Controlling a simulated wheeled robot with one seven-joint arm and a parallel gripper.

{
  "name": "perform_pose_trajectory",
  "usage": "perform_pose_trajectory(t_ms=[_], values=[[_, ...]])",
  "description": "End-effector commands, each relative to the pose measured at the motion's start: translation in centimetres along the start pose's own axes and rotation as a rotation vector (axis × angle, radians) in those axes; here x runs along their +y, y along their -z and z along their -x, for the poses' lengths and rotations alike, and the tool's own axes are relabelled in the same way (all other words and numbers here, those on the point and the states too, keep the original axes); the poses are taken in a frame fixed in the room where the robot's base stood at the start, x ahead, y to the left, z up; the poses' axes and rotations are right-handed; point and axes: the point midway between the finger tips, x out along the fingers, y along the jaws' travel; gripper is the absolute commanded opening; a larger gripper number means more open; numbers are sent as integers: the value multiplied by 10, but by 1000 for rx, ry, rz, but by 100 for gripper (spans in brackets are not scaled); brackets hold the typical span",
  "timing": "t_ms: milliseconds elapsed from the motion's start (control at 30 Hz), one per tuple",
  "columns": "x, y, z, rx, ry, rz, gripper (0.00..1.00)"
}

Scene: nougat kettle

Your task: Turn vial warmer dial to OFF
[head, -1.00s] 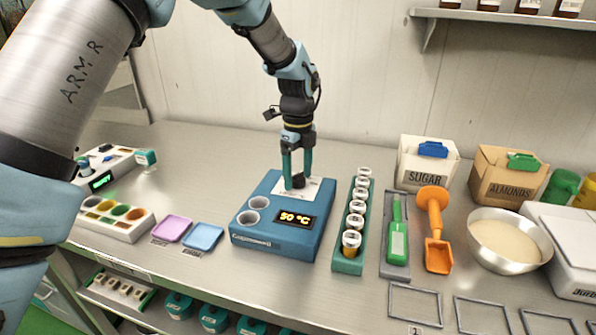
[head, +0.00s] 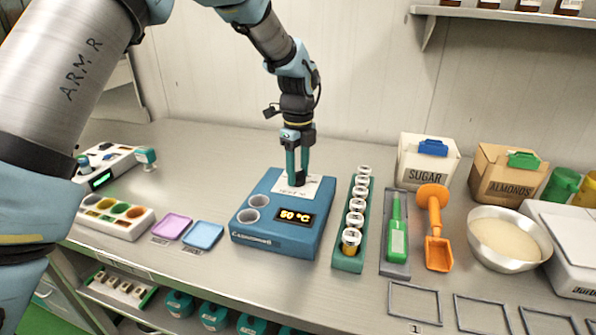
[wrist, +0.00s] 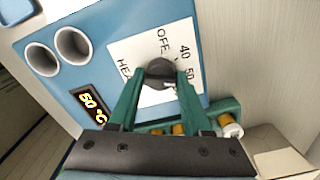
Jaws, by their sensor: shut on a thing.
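The vial warmer (head: 275,240) is a blue block on the counter with two round wells and a lit display (head: 294,216) reading 50 °C. The wrist view also shows the warmer (wrist: 90,40). Its black dial (wrist: 160,70) sits on a white label plate (wrist: 128,52) marked OFF, 40, 50 and a partly covered word starting HE. A pale mark shows at the dial's lower right edge; its exact setting is hard to tell. My gripper (head: 298,178) points down over the plate, its green fingers shut on the dial's sides, also in the wrist view (wrist: 161,84).
A green rack (head: 348,255) of capped vials stands close on the warmer's right. Pink (head: 171,227) and blue (head: 203,235) trays lie to its left. The sugar box (head: 425,165) is farther right. The counter behind the warmer is clear.

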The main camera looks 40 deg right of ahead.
Motion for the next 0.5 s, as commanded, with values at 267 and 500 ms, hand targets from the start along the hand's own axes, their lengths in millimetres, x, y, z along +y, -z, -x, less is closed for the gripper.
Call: perform_pose_trajectory(t_ms=[267,500], values=[[0,0,0,0,0,51,0],[0,0,0,0,0,201,0]])
